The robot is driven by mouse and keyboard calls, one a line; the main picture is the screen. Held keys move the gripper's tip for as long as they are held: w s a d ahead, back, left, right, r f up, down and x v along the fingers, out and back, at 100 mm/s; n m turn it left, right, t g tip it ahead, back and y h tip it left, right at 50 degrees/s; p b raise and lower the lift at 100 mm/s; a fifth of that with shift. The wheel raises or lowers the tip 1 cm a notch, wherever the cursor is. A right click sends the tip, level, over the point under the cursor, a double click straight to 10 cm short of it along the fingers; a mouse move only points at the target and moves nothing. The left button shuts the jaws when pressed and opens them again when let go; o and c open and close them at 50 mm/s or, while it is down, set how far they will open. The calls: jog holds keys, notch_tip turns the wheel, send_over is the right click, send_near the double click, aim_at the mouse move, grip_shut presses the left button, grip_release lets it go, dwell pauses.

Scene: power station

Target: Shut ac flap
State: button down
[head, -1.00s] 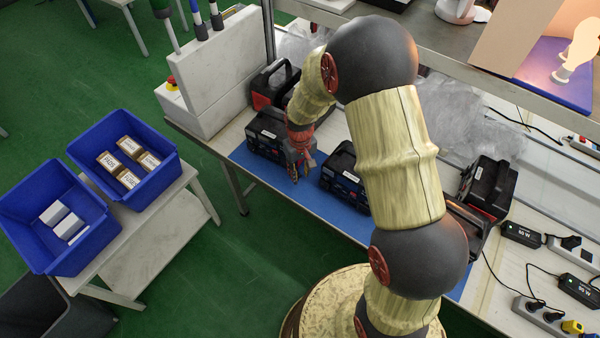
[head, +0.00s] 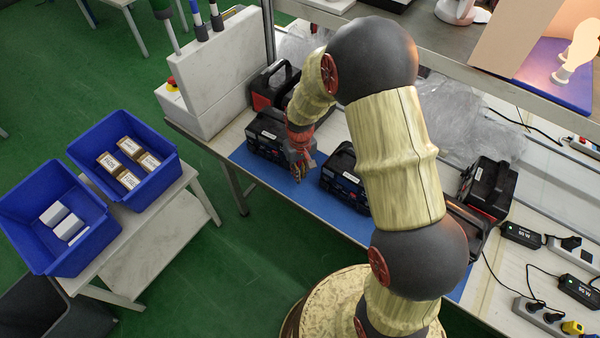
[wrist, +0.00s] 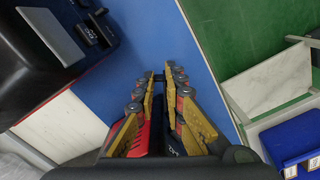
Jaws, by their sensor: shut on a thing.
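A black power station (head: 266,137) stands on the blue mat (head: 330,196) at the left end of the bench. Its side fills the upper left of the wrist view (wrist: 30,75), with a flat grey panel (wrist: 53,35) and small black parts (wrist: 93,28) beside it. I cannot tell for certain which part is the AC flap or how far it is open. My gripper (head: 297,178) is just in front of this station, low over the mat. In the wrist view its fingertips (wrist: 159,77) are close together with a small dark thing between them that I cannot identify.
More black power stations stand right of my gripper (head: 343,178) and farther right (head: 487,187). A white cabinet (head: 220,80) is at the bench's left end. Blue bins (head: 125,160) stand on a side table. A shelf (head: 455,55) overhangs the back.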

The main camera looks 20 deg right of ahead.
jog(key=shift+a+m, duration=0.1)
jog(key=shift+m, duration=0.2)
dwell(0.4)
jog(key=shift+s+a+r+m+p, duration=0.1)
jog(key=shift+a+m+p, duration=0.35)
jog(key=shift+m+p, duration=0.55)
jog(key=m, duration=0.1)
jog(key=a+m, duration=0.1)
jog(key=m, duration=0.3)
jog(key=a+m+p, duration=0.1)
jog(key=w+a+m+p, duration=0.1)
jog(key=m, duration=0.1)
jog(key=shift+m, duration=0.3)
jog(key=m, duration=0.1)
jog(key=w+m, duration=0.1)
jog(key=m, duration=0.1)
jog(key=a+m+p, duration=0.1)
jog(key=m, duration=0.1)
jog(key=shift+w, duration=0.35)
jog(key=shift+w+a+m, duration=0.1)
jog(key=shift+w+m, duration=0.3)
jog(key=shift+m, duration=0.8)
jog(key=shift+w+a+m, duration=0.1)
jog(key=shift+w+m, duration=0.25)
jog(key=shift+m, duration=0.85)
jog(key=shift+w, duration=0.1)
